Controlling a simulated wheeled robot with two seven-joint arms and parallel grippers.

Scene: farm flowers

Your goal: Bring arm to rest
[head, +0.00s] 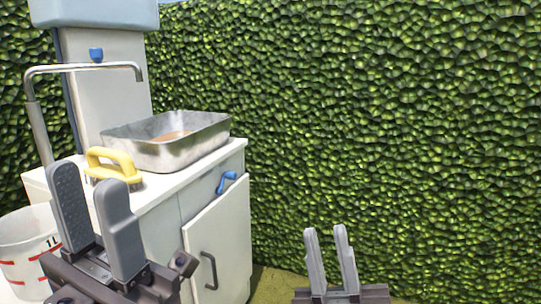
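My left gripper (92,218) is at the lower left, in front of the white cabinet. Its two grey fingers point up and stand apart with nothing between them. My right gripper (328,250) is at the bottom, right of the cabinet, in front of the hedge. Its two fingers also point up, with a narrow empty gap between them. Neither gripper touches any object that I can see. The lower parts of both arms are cut off by the picture's edge.
A white cabinet (160,210) carries a metal tray (185,150) and a yellow-handled brush (112,157). A curved tap (85,68) rises at its left. A marked white bucket (28,262) stands at the lower left. A green hedge (390,130) fills the back.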

